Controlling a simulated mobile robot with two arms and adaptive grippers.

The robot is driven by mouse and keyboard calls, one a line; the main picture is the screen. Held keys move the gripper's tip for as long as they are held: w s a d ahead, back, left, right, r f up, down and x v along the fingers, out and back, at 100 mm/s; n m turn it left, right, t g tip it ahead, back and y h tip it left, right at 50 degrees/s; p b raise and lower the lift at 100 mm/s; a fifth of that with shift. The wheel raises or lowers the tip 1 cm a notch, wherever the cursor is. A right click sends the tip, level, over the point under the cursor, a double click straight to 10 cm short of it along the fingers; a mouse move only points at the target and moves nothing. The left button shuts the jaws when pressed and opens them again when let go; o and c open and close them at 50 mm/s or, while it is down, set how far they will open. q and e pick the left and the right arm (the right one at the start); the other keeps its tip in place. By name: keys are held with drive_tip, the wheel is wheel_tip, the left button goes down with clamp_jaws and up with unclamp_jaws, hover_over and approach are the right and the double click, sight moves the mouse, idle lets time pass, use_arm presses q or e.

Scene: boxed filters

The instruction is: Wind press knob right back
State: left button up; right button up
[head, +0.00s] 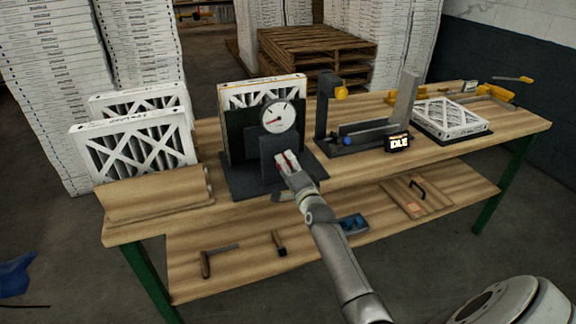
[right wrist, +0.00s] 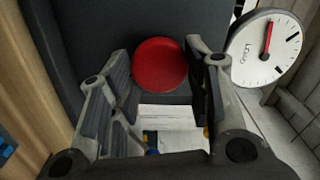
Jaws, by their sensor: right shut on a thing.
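The red round press knob (right wrist: 160,65) faces the camera in the right wrist view, on the front of a dark block. My right gripper (head: 288,164) is at the front of the press (head: 240,182) in the head view and mostly hides the knob there. In the wrist view the fingers of my right gripper (right wrist: 165,85) stand on both sides of the knob, shut on it. A white round load gauge (head: 278,117) with a red needle is just above the gripper; the wrist view shows its needle pointing nearly straight up. My left gripper is out of view.
A boxed filter (head: 262,92) stands behind the press plates. More filters (head: 135,148) stand in a wooden rack at left. A black fixture (head: 327,110) with an IDLE display (head: 398,142) is to the right, then a filter lying flat (head: 450,117). Tools lie on the lower shelf.

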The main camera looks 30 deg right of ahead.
drive_tip(key=shift+a+f+n, duration=0.1)
drive_tip(key=shift+a+n, duration=0.05)
drive_tip(key=shift+n, duration=6.85)
drive_tip(key=shift+a+f+n, duration=0.1)
drive_tip(key=shift+n, duration=6.9)
drive_tip(key=shift+r, duration=0.1)
drive_tip(key=o, duration=1)
drive_tip(key=shift+w, duration=0.1)
drive_tip(key=shift+r, duration=0.1)
